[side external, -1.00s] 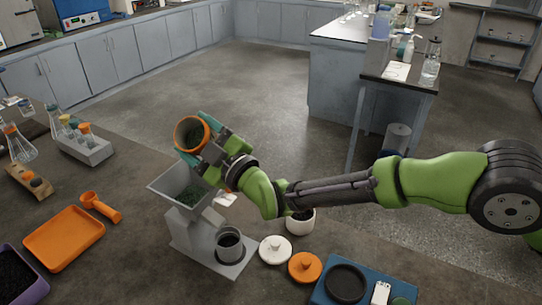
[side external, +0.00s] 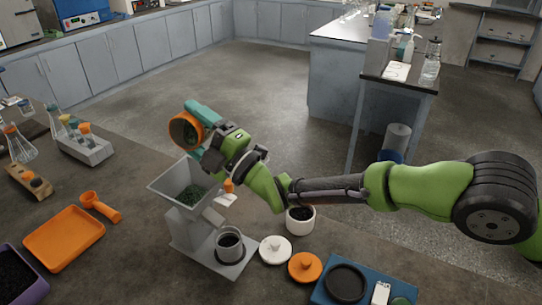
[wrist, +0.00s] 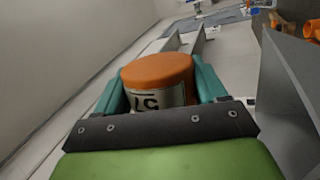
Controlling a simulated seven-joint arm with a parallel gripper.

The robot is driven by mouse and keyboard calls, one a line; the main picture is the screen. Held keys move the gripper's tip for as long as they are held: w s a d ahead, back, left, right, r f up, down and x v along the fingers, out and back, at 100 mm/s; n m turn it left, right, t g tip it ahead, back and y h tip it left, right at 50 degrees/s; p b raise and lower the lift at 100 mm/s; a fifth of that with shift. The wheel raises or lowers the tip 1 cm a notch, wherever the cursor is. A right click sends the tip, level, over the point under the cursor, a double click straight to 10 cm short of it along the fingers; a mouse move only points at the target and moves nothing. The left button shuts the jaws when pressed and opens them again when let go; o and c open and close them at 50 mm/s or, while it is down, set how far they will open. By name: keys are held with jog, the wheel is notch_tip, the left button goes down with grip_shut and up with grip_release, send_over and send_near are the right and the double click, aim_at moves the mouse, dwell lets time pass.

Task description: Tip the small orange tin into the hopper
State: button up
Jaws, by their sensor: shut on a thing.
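The small orange tin (side external: 184,131) is held in my gripper (side external: 203,132), above the hopper's back edge. Its open mouth faces the left of the side view, and dark green grains show inside. In the wrist view the tin (wrist: 158,72) sits between the teal fingers of my gripper (wrist: 160,90), its orange end and a white label with dark print showing. The grey hopper (side external: 168,200) stands below the tin, with dark green grains in it. The tin is apart from the hopper.
A grey cup (side external: 230,244) stands on the hopper's base. A white pot (side external: 301,220), a white lid (side external: 275,249) and an orange lid (side external: 305,267) are to the right. An orange tray (side external: 64,238) and scoop (side external: 101,208) lie left. A blue scale (side external: 365,280) is at front right.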

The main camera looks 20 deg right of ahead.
jog(key=n+g+y, duration=0.1)
jog(key=n, duration=0.1)
jog(key=s+r+n+g+y, duration=0.1)
jog(key=n, duration=0.2)
jog(key=a+n+g+y, duration=0.1)
jog(key=n, duration=0.2)
jog(key=shift+s+r+y, duration=0.15)
jog(key=shift+y, duration=0.15)
dwell(0.5)
jog(key=m+h, duration=0.1)
jog(key=m, duration=0.1)
jog(key=m+t, duration=0.1)
jog(key=m, duration=0.1)
jog(key=w+m+t+h, duration=0.1)
jog(key=shift+d+m+h, duration=0.3)
jog(key=shift+d+m, duration=0.1)
jog(key=m, duration=0.1)
jog(key=m+t+h, duration=0.1)
jog(key=m, duration=0.1)
jog(key=m+h, duration=0.1)
jog(key=m, duration=0.1)
jog(key=shift+w+d+r+t, duration=0.2)
jog(key=shift+w+t, duration=0.1)
jog(key=shift+w+d+f+m+h, duration=0.1)
jog(key=shift+w+m+h, duration=0.05)
jog(key=shift+m+h, duration=0.45)
